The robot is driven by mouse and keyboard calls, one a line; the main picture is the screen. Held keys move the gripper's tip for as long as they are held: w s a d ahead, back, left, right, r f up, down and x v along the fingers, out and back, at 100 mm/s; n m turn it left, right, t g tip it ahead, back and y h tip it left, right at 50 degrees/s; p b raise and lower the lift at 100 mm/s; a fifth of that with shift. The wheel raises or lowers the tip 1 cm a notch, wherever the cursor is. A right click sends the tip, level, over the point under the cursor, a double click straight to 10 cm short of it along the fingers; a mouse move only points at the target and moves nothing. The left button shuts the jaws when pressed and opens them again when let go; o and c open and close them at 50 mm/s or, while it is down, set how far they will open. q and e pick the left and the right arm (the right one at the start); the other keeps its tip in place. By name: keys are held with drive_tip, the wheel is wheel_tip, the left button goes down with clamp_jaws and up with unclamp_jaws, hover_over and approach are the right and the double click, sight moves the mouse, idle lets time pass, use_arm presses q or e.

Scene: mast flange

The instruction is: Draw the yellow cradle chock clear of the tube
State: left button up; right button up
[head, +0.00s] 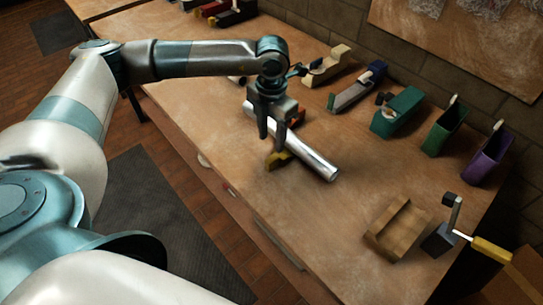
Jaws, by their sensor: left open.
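A shiny metal tube (316,158) lies on the wooden bench, slanting from the upper left to the lower right. The yellow cradle chock (280,160) is at the near side of the tube, partly under my left gripper. Whether it touches the tube I cannot tell. My left gripper (269,138) points down over the tube and chock with its fingers apart, and its fingertips are close above the chock. A small red piece (298,117) shows behind the gripper on the tube's far side. My right gripper is not in view.
Along the back of the bench (330,220) stand a cream block (327,66), a teal holder (397,112), a green bin (446,130) and a purple bin (487,158). A wooden tray (398,229) and a yellow-handled crank (491,249) are at the right. The bench's near middle is clear.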

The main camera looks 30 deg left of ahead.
use_arm(q)
drive_tip(key=p, duration=0.1)
hover_over(272, 158)
wheel_tip(272, 158, down, 4)
drive_tip(key=shift+s+f, duration=0.15)
wheel_tip(272, 158, down, 5)
drive_tip(key=shift+r+p, duration=0.2)
drive_tip(key=shift+p, duration=0.4)
drive_tip(key=shift+f, duration=0.7)
clamp_jaws()
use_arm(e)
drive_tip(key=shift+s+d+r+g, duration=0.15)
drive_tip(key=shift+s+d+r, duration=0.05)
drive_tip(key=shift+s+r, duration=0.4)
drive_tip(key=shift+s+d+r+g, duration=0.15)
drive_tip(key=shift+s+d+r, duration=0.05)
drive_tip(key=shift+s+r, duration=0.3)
